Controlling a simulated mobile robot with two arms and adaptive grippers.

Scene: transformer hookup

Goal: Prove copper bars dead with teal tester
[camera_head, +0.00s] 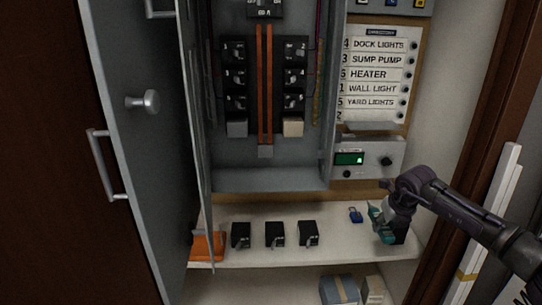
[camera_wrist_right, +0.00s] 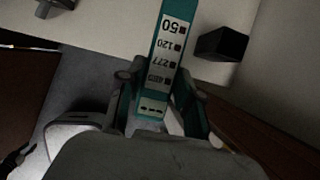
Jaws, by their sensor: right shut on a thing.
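The teal tester (camera_wrist_right: 160,70) is between the fingers of my right gripper (camera_wrist_right: 160,105), its white label with 50, 120 and 277 facing the wrist camera. In the head view my right gripper (camera_head: 386,222) is shut on the tester (camera_head: 378,224) over the right end of the shelf. The two vertical copper bars (camera_head: 264,85) run down the middle of the open grey panel, between two columns of black breakers (camera_head: 235,75). The tester is apart from the bars, below and to their right. My left gripper is not in view.
Three black breakers (camera_head: 275,234) stand on the white shelf (camera_head: 345,250), with an orange item (camera_head: 209,245) at its left end and a blue padlock (camera_head: 356,214) near the tester. A meter box (camera_head: 368,159) with a green display sits above. The open panel door (camera_head: 195,130) stands at left.

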